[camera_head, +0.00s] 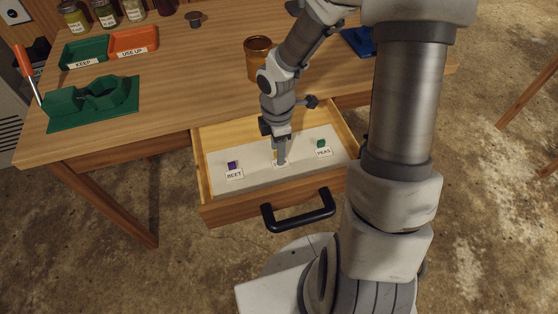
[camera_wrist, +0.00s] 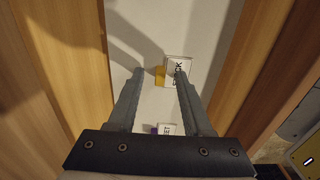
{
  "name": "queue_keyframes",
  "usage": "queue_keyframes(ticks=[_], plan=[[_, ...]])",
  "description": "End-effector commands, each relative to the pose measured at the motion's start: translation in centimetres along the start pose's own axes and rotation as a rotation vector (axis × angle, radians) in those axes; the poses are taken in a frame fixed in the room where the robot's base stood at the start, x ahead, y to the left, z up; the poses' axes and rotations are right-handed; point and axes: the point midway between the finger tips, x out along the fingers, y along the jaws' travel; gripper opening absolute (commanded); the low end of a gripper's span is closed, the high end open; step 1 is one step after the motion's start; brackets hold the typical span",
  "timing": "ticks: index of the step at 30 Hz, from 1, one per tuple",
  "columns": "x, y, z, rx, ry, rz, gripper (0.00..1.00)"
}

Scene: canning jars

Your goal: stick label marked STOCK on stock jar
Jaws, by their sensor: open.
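The STOCK label (camera_wrist: 177,68), a white card with a yellow block (camera_wrist: 160,76) at its edge, lies on the pale floor of the open drawer (camera_head: 215,213). My gripper (camera_head: 281,160) reaches down into the drawer at this label and mostly hides it in the head view. In the wrist view my gripper (camera_wrist: 158,76) is open, its fingers apart on either side of the yellow block; contact cannot be told. An amber-brown jar (camera_head: 258,60) stands upright on the wooden table behind the drawer. No label shows on its visible side.
A BEET label (camera_head: 234,174) with a purple block lies left in the drawer, a PEAS label (camera_head: 322,152) with a green block right. Drawer walls flank my gripper closely. Left on the table are a green holder (camera_head: 110,95), KEEP tray (camera_head: 85,53) and USE UP tray (camera_head: 133,42).

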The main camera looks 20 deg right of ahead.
Motion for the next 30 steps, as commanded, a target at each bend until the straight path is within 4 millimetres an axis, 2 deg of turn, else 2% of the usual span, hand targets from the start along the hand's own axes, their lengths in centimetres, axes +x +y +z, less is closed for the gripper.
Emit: queue_keyframes(ticks=[4,5,12,13,25,30], plan=[[-0.12,0.0,0.01,0.0,0.0,0.0,0.5],[-0.12,0.0,0.01,0.0,0.0,0.0,0.46],[-0.13,-0.01,0.01,0.0,0.0,0.0,0.03],[-0.13,-0.01,0.01,0.0,0.0,0.0,0.0],[-0.15,-0.01,0.01,0.0,0.0,0.0,0.0],[-0.79,0.01,0.02,0.0,-0.001,0.0,0.0]])
